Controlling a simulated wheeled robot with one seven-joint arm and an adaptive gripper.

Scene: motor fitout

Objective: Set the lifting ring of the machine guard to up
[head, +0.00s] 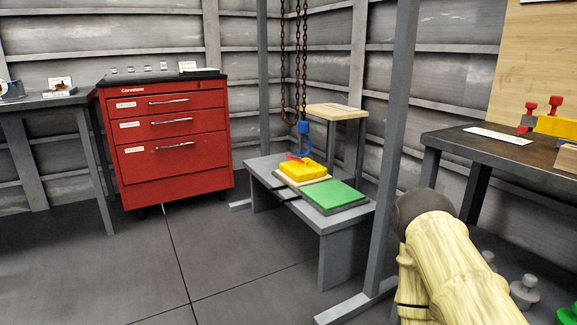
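A yellow block (307,171), which looks like the machine guard, sits on a pale board (287,181) on a low grey bench. A small red part (295,157) lies low along its top left and may be the lifting ring. It is too small to make out its shape. A blue hook (304,138) hangs on chains just above and behind the yellow block; I cannot tell whether it touches anything. My gripper is not in view; only part of my arm shows at the lower right, well apart from the bench.
A green plate (334,195) lies on the low bench (345,222) beside the block. A grey upright post (390,150) stands between bench and arm. A red drawer cabinet (165,145) stands at the left, a dark workbench (500,152) at the right. The floor left of the bench is clear.

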